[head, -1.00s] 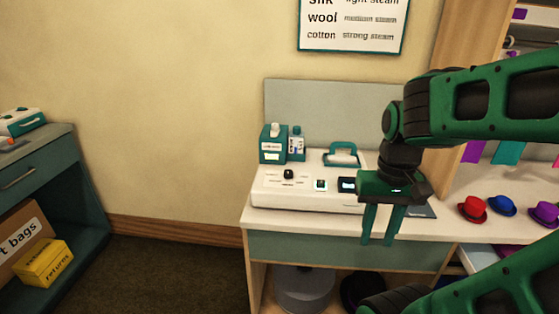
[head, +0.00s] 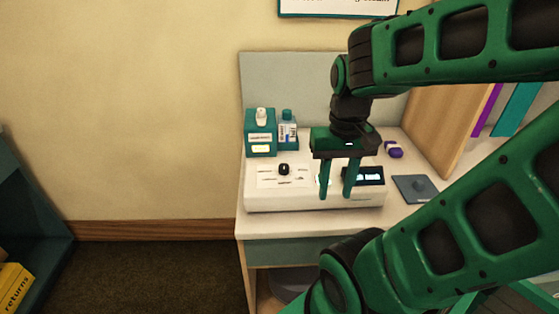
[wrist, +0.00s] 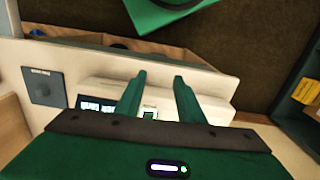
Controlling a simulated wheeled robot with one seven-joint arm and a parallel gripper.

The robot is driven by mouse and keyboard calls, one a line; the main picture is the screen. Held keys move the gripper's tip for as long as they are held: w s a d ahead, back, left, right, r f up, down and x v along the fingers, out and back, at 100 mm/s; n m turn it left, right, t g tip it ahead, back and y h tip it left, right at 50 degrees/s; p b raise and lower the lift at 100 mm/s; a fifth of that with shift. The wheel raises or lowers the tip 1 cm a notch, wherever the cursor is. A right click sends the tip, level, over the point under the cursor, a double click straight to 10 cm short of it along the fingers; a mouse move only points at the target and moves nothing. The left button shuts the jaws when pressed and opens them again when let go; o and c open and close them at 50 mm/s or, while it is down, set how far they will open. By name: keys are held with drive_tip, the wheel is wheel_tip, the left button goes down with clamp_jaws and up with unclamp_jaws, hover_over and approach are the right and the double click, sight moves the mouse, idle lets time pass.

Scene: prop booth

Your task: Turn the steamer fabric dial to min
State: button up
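The steamer (head: 300,198) is a white box on the counter, with a labelled panel on its left part. The fabric dial is a small black knob (head: 284,169) on that panel; its pointer direction is too small to read. My gripper (head: 337,195) hangs fingers down in front of the steamer's middle, right of the dial. Its two green fingers are apart with nothing between them. In the wrist view the open fingers (wrist: 158,78) reach over the white steamer body, near a dark display (wrist: 95,104). The dial is not visible in the wrist view.
A teal box (head: 260,140) and a teal-capped bottle (head: 288,130) stand behind the steamer. A blue-grey plate (head: 415,189) and a purple item (head: 393,149) lie to the right. A grey panel (head: 290,75) rises at the back.

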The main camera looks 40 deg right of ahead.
drive_tip(key=shift+o, duration=0.3)
drive_tip(key=shift+s+r+m, duration=0.15)
drive_tip(key=shift+r+m, duration=0.15)
drive_tip(key=shift+r, duration=0.35)
drive_tip(key=m, duration=1.1)
approach(284, 166)
wheel_tip(284, 166, down, 8)
drive_tip(key=shift+a+f, duration=0.1)
drive_tip(key=shift+f, duration=0.1)
drive_tip(key=c, duration=1)
